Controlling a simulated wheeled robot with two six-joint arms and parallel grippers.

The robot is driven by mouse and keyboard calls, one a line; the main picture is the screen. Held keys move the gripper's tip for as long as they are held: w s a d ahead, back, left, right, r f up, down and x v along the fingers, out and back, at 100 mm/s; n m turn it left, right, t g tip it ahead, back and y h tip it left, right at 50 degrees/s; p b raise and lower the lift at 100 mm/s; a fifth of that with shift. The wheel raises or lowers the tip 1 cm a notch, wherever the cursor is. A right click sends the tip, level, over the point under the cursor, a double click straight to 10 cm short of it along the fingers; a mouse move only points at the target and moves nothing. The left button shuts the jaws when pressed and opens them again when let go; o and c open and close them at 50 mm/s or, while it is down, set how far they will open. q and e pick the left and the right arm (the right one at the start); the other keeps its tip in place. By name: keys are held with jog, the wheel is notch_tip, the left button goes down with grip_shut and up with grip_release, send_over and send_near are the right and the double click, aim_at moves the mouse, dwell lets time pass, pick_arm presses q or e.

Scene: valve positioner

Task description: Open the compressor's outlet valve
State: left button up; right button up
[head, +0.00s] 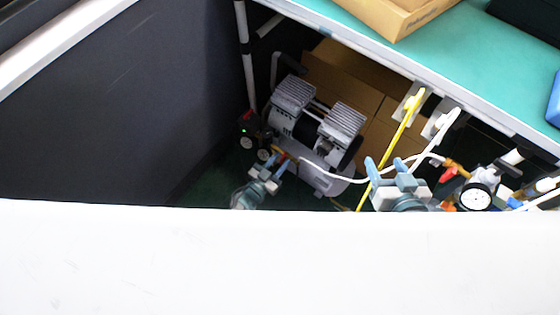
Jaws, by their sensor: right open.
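The compressor (312,128), with two grey ribbed heads and a silver tank, stands on the floor under the table. A small orange fitting (284,154) shows at its lower left, where a white hose (340,177) begins. The outlet valve's handle is too small and partly hidden to make out. My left gripper (270,163) is right beside this fitting, its fingers close to it; I cannot tell whether it grips anything. My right gripper (386,166) is open, to the right of the compressor, in front of the white hose and yellow cable.
A round gauge (475,197) with a red handle (447,174) is at right. A yellow cable (390,142) hangs from the table edge. The green tabletop (480,50) overhangs. Cardboard (345,72) stands behind. A dark panel (130,100) is at left; a white surface (280,260) fills the foreground.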

pick_arm(q)
jog(key=shift+w+d, duration=0.15)
jog(key=shift+w, duration=0.1)
pick_arm(e)
jog(key=shift+w+r+t, duration=0.25)
jog(key=shift+r+t, duration=0.05)
jog(key=shift+r, duration=0.05)
pick_arm(q)
grip_shut()
